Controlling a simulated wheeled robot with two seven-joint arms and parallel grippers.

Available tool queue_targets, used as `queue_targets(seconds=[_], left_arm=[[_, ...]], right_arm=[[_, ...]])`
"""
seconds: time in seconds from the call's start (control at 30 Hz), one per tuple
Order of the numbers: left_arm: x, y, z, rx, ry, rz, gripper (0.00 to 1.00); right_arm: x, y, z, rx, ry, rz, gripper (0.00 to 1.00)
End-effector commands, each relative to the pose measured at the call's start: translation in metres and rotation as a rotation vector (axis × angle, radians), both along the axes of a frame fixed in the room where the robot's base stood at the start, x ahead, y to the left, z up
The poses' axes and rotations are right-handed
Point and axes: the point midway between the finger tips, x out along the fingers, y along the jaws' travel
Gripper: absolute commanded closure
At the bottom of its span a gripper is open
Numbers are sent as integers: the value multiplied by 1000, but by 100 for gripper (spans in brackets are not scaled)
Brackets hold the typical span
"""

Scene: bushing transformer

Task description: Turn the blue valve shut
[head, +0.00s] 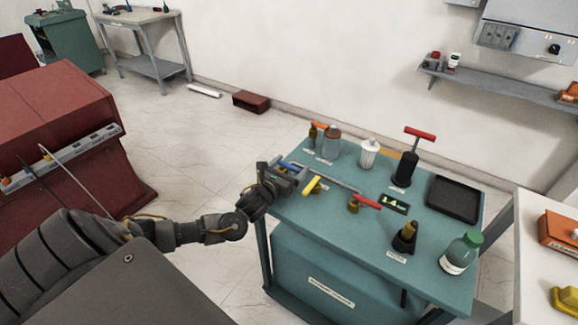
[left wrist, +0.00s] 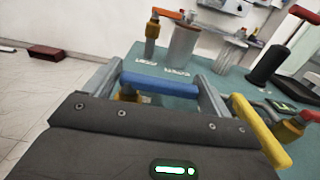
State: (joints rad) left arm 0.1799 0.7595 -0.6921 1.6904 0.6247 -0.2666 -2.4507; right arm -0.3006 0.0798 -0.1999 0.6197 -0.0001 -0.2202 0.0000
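The blue valve handle (left wrist: 160,83) lies crosswise between the two fingers of my left gripper (left wrist: 157,90) in the left wrist view. A brass valve body shows under the handle's left end. The fingers are spread wide, one near each end of the handle; whether they touch it I cannot tell. In the head view the blue handle (head: 289,168) shows just beyond my left gripper (head: 284,175), at the left edge of the teal bench, partly hidden by it. My right gripper is not in view.
A yellow valve handle (head: 311,186) is close on the right of the left gripper, with a red valve handle (head: 367,201) further right. Jars, a tall red T-handle (head: 419,133), a black tray (head: 454,199) and a green-capped bottle (head: 461,253) stand on the teal bench (head: 330,225).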

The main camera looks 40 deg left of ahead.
Motion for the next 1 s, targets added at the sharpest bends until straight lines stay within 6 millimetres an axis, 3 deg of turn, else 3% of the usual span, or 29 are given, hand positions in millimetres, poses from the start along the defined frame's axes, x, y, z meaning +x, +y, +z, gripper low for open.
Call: queue_targets(seconds=[0.1, 0.47, 1.0], left_arm=[[0, 0, 0, 0, 0, 0, 1], [-5, -1, -1, 1, 2, -2, 1], [-97, -6, -2, 0, 3, -2, 1]], right_arm=[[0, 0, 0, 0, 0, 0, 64], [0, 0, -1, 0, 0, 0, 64], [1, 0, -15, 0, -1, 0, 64]])
